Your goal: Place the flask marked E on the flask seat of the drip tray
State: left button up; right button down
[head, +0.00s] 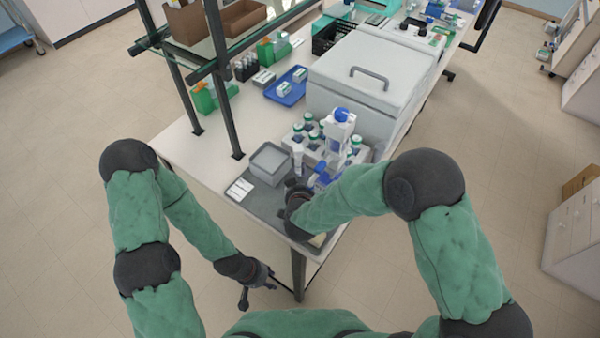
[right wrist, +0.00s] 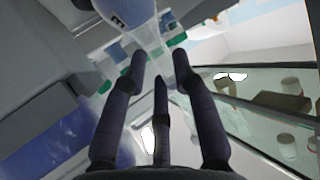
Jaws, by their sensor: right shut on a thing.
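The flask marked E (right wrist: 122,12) shows in the right wrist view as a pale bluish, clear body with a dark mark on it, narrowing toward my fingers. My right gripper (right wrist: 160,75) is shut on its narrow part. In the head view my right gripper (head: 318,180) is over the near end of the bench, largely hidden by my arm, with blue and clear parts beside it. A dark grey tray (head: 262,207) lies below and to the left; I cannot make out the flask seat. My left gripper (head: 258,284) is empty, fingers spread, off the bench's near edge.
A grey box (head: 270,163) and a white card (head: 240,189) sit on the grey tray. Several green-capped bottles (head: 308,124) and a blue-topped white bottle (head: 341,130) stand just beyond.

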jog(key=c, duration=1)
grip_release()
jog(key=shift+f, duration=0.15)
jog(key=shift+s, duration=0.1)
jog(key=shift+r+p, duration=0.5)
jog(key=shift+r, duration=0.1)
jog(key=p+v, duration=0.2)
jog(key=v, duration=1)
jog(key=shift+f, duration=0.1)
